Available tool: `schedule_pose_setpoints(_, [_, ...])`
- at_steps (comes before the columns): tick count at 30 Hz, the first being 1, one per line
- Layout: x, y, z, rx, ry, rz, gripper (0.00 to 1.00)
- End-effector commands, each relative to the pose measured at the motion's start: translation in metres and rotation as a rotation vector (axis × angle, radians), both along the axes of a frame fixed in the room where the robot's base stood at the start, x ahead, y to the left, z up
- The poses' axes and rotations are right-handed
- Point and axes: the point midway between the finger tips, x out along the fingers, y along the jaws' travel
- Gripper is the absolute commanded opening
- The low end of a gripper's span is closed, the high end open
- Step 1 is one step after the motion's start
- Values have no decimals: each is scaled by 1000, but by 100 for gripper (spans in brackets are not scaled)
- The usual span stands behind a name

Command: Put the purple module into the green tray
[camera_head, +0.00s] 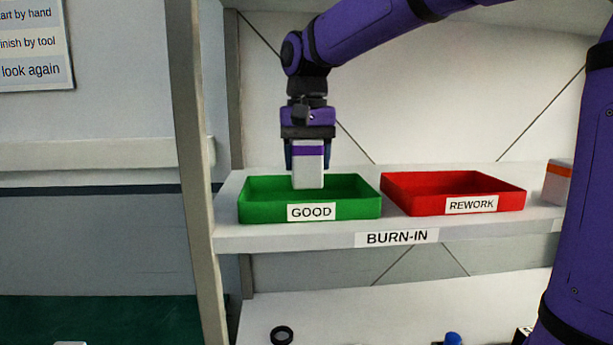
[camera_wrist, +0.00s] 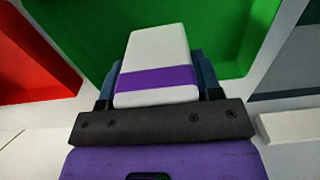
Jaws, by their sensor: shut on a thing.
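The purple module (camera_head: 308,170) is a white block with a purple band, held upright in my gripper (camera_head: 308,156). My gripper is shut on it, with a finger on each side. In the head view the module's lower end overlaps the inside of the green tray (camera_head: 345,208), which is labelled GOOD. I cannot tell whether it touches the tray floor. In the wrist view the module (camera_wrist: 155,52) lies between the blue fingers of my gripper (camera_wrist: 157,75), with the green tray (camera_wrist: 235,45) beyond it.
A red tray (camera_head: 420,203) labelled REWORK stands to the right of the green one on the shelf (camera_head: 310,237) marked BURN-IN. A white and orange box (camera_head: 558,185) is at the far right. A shelf post (camera_head: 188,150) rises left of the green tray.

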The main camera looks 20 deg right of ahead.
Motion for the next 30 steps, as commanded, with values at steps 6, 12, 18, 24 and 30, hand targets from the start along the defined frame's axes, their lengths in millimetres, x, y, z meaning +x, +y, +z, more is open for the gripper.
schedule_pose_setpoints(6, [0, 0, -28, 0, 2, 0, 23])
schedule_pose_setpoints(12, [0, 0, -33, 1, -1, 1, 23])
schedule_pose_setpoints(18, [0, 0, -35, 0, 0, 0, 23])
schedule_pose_setpoints(24, [0, 0, -36, 0, 0, 0, 84])
schedule_pose_setpoints(30, [0, 0, -35, 0, 0, 0, 84])
